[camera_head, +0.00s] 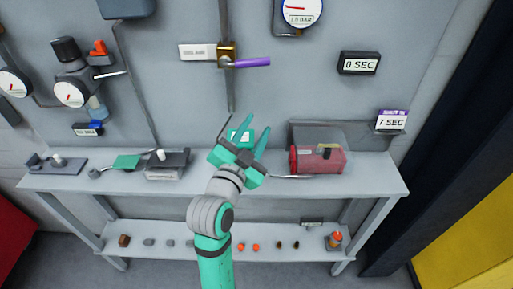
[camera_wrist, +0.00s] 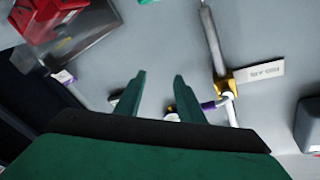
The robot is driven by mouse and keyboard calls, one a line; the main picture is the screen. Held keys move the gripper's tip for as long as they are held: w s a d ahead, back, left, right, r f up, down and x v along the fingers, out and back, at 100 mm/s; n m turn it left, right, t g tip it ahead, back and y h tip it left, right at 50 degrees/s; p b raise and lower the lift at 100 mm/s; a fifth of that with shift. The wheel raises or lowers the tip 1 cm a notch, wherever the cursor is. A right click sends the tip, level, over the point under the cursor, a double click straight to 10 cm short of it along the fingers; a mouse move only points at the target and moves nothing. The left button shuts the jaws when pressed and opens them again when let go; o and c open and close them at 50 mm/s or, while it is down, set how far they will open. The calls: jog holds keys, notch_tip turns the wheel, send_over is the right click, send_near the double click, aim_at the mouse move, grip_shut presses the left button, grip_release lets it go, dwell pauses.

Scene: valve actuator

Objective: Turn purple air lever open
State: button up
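The purple lever (camera_head: 250,62) points to the right, roughly level, from a brass valve (camera_head: 226,52) on a pipe on the grey wall panel. A white label (camera_head: 197,51) sits left of the valve. My gripper (camera_head: 253,134) is below the lever in the head view, fingers spread and pointing up, apart from it. In the wrist view my gripper (camera_wrist: 159,77) is open and empty. There the purple lever (camera_wrist: 210,105) runs from the brass valve (camera_wrist: 223,86) behind the right finger, which hides part of it. The label (camera_wrist: 258,73) shows upside down.
A grey shelf (camera_head: 370,180) lies below the panel. A red box (camera_head: 320,158) with a clear cover stands on it, right of my gripper. The wall around the lever's right end is clear.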

jog(key=shift+s+d+f+n+y, duration=0.15)
jog(key=shift+s+f+n, duration=0.2)
jog(key=shift+f, duration=0.3)
jog(key=shift+s+a+f+n+y, duration=0.1)
jog(key=shift+s+f+n, duration=0.25)
jog(key=shift+f, duration=0.35)
jog(key=shift+s+d+f+n+y, duration=0.15)
jog(key=shift+s+f+n, duration=0.2)
jog(key=shift+f, duration=0.3)
jog(key=shift+w+a, duration=0.1)
